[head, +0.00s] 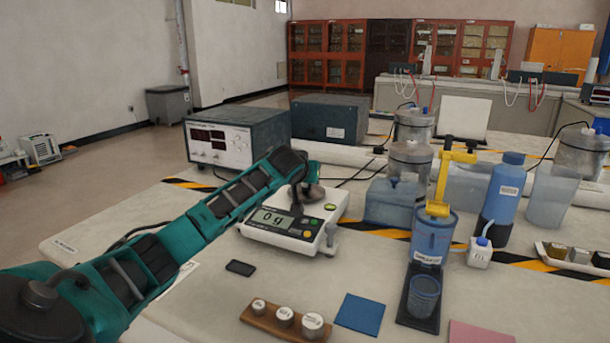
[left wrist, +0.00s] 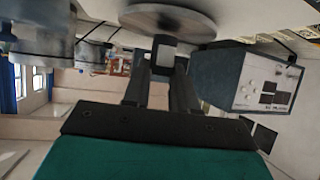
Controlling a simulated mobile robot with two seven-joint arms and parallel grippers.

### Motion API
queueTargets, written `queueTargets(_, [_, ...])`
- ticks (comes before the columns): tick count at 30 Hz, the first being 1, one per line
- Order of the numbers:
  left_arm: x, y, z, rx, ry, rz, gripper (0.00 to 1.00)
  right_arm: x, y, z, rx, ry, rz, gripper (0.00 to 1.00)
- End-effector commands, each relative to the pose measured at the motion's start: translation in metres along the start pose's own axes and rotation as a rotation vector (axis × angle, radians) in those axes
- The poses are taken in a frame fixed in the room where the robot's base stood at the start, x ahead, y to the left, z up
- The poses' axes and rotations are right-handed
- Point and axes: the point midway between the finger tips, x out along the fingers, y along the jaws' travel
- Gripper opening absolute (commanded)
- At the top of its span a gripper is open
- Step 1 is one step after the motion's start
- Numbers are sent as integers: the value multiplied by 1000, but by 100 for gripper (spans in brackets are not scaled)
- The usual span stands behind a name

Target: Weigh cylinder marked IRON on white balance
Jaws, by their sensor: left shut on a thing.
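The white balance (head: 272,239) stands in the middle of the table. Its display reads 0 g. Its round grey pan (left wrist: 160,17) shows at the top of the left wrist view. My right gripper is in neither view.
A wooden block with three metal weights (head: 284,315) lies in front of the balance. A blue pad (head: 360,314) and blue beaker (head: 432,238) are to its right. A white tray of blocks (head: 545,248) is at far right. A grey power supply (head: 238,142) stands behind.

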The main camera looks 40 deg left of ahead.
Motion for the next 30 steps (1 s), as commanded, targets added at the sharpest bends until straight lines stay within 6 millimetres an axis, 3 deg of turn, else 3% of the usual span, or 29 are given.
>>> queueTargets(10, [3,0,4,-1,1,0,0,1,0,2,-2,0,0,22])
queueTargets(11, [2,0,4,-1,2,0,28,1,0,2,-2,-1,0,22])
queueTargets(12, [2,0,4,-1,2,0,32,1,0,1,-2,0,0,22])
queueTargets(19, [2,0,4,-1,1,0,54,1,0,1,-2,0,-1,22])
queueTargets(25, [3,0,5,0,-2,0,57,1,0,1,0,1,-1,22])
queueTargets(30, [3,0,5,0,-1,0,73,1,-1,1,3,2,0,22])
